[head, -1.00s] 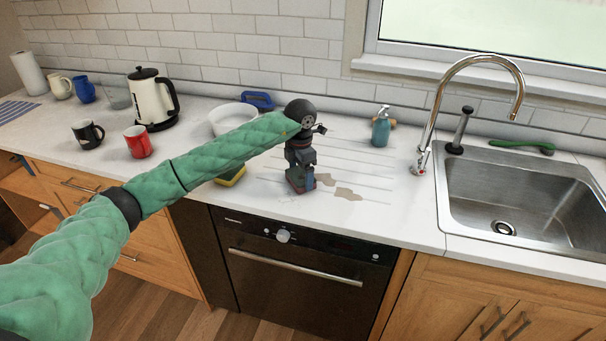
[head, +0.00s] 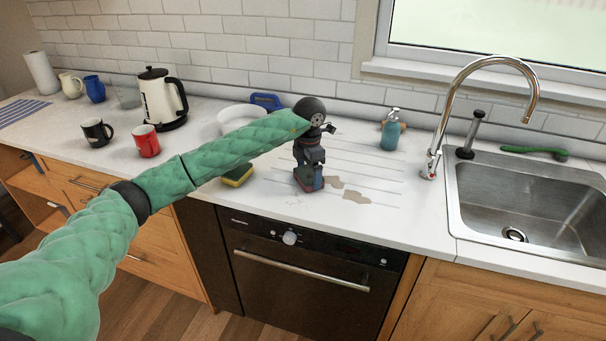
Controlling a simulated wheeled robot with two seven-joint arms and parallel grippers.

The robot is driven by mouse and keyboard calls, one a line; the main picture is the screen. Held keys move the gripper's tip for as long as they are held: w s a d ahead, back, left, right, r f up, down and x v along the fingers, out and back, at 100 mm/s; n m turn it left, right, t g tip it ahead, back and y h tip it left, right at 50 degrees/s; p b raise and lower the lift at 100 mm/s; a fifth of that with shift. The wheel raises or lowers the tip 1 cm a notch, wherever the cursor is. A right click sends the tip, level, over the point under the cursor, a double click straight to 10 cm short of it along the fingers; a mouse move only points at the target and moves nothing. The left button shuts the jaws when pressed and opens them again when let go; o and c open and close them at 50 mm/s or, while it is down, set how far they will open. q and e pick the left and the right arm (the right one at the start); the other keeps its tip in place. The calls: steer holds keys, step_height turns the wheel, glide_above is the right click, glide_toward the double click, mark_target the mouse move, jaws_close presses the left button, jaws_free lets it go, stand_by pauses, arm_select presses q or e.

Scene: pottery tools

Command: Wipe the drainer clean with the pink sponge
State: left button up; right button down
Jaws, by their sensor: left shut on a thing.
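The drainer (head: 385,172) is the grooved white area of the counter left of the sink. Two brown stains lie on it, one (head: 356,196) nearer the front and a smaller one (head: 337,183) beside my gripper. My left gripper (head: 308,186) points down at the drainer's left part, just left of the stains. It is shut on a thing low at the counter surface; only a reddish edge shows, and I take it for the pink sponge. The fingers hide most of it. My right gripper is not in view.
A yellow-green sponge (head: 237,174) lies left of my gripper, beneath my forearm. A white bowl (head: 232,118) and blue object (head: 266,101) stand behind the arm. A teal soap bottle (head: 390,132) stands at the back, and the sink (head: 530,205) is right.

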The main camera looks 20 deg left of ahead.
mark_target(342, 183)
arm_select(q)
steer(key=shift+w+d+b, duration=0.2)
steer(key=shift+w+d, duration=0.2)
steer(key=shift+d, duration=0.3)
steer(key=shift+w+d+b, duration=0.25)
steer(key=shift+w+d, duration=0.2)
steer(key=shift+d, duration=0.2)
steer(key=shift+w+d+b, duration=0.2)
steer(key=shift+w+d, duration=0.2)
steer(key=shift+d, duration=0.3)
steer(key=shift+d, duration=0.1)
steer(key=shift+s+d+f+b, duration=0.1)
steer(key=shift+d+b, duration=0.7)
steer(key=shift+d, duration=2.15)
steer(key=shift+a, duration=0.1)
steer(key=shift+a+b, duration=0.65)
steer(key=shift+a, duration=2.3)
steer(key=shift+d, duration=0.1)
